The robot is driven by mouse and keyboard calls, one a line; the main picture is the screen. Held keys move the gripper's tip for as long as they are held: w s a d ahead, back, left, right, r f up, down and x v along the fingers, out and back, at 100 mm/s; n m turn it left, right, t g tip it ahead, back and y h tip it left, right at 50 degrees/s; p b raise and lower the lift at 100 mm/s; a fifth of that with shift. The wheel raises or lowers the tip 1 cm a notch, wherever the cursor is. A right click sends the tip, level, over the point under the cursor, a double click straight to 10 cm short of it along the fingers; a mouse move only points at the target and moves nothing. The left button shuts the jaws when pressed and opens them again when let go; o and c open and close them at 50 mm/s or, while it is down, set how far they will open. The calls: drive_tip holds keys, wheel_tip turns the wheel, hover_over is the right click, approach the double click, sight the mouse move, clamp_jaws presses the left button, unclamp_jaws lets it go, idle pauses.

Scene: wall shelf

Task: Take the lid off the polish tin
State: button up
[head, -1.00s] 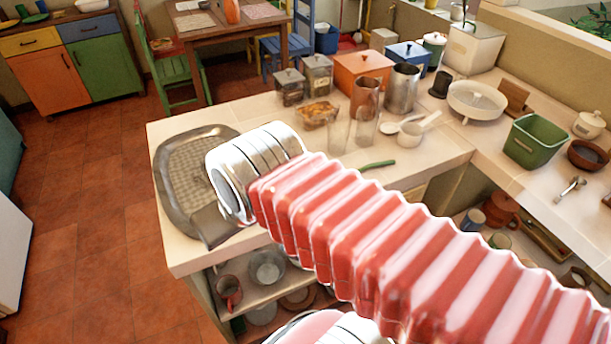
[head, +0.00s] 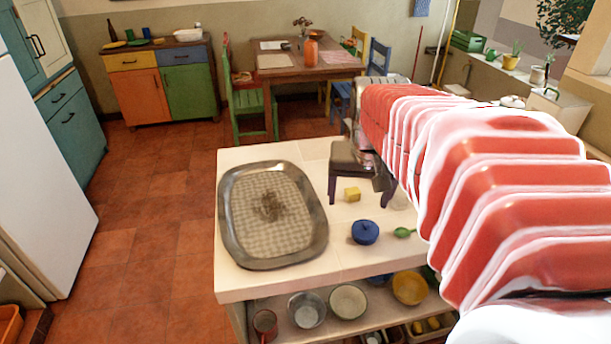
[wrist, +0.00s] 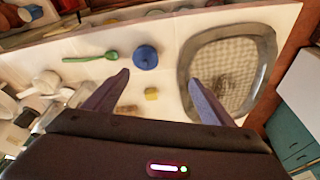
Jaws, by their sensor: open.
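A small round blue tin with a knob on its lid (head: 365,232) stands on the pale counter; I take it for the polish tin. Its lid is on. It also shows in the wrist view (wrist: 146,56), just beyond my fingertips and between their lines. My gripper (head: 357,198) points down over the counter, open and empty, farther back than the tin in the head view. In the wrist view my gripper's two fingers (wrist: 158,77) are wide apart. Neither finger appears to touch the tin.
A yellow block (head: 352,194) lies between my fingers as seen, below them. A green spoon (head: 404,232) lies right of the tin. A large metal tray (head: 231,232) fills the counter's left end. Glass jars and white ware (wrist: 48,84) crowd the wrist view's left.

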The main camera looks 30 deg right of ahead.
drive_tip(key=shift+m, duration=0.5)
drive_tip(key=d, duration=0.4)
drive_tip(key=shift+f, duration=0.2)
drive_tip(key=shift+f, duration=0.1)
hover_over(367, 224)
drive_tip(key=s+a, duration=0.1)
drive_tip(key=shift+a+f, duration=0.1)
drive_tip(key=shift+f, duration=4)
drive_tip(key=shift+x, duration=2.6)
drive_tip(key=shift+s, duration=0.2)
drive_tip(key=shift+c, duration=0.3)
drive_tip(key=c, duration=1.3)
